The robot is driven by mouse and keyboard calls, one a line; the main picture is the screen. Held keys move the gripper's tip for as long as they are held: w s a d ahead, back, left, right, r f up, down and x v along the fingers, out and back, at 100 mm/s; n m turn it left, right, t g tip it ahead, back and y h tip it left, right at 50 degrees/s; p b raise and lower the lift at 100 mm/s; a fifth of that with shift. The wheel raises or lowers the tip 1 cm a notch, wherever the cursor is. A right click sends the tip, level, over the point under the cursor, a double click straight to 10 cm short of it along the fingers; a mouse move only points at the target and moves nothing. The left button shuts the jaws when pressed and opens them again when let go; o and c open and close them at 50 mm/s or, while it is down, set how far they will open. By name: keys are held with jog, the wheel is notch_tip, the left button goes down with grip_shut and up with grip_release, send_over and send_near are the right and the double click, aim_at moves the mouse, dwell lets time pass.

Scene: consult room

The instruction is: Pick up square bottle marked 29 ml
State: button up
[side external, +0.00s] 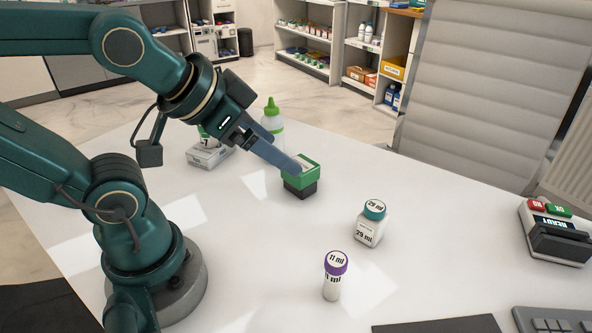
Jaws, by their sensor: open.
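The square bottle marked 29 ml (368,230) stands upright on the white table, right of centre. It has a white body and a teal cap with a label on top. My gripper (298,166) is open, up and to the left of the bottle and well apart from it. Its fingers point right and down, and in the picture they overlap a green-topped block with a dark base (301,186). I cannot tell whether they touch that block. Nothing is seen held in the fingers.
A purple-capped 11 ml vial (333,281) stands in front of the square bottle. A card terminal (556,236) and keyboard (555,319) are at the right. The table between the bottle and terminal is clear.

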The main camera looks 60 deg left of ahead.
jog(key=w+a+r+m+t, duration=0.1)
jog(key=w+m+t, duration=0.45)
jog(key=w, duration=0.55)
jog(key=m+g+h, duration=0.1)
jog(key=g+h, duration=0.1)
jog(key=h, duration=0.7)
send_near(385, 213)
jog(key=shift+a+f+n+y, duration=0.15)
jog(key=shift+a+n+y, duration=0.1)
jog(key=shift+a+y, duration=0.05)
jog(key=shift+f, duration=0.15)
jog(key=x, duration=1.1)
jog(key=shift+w+d, duration=0.25)
jog(key=shift+w, duration=0.05)
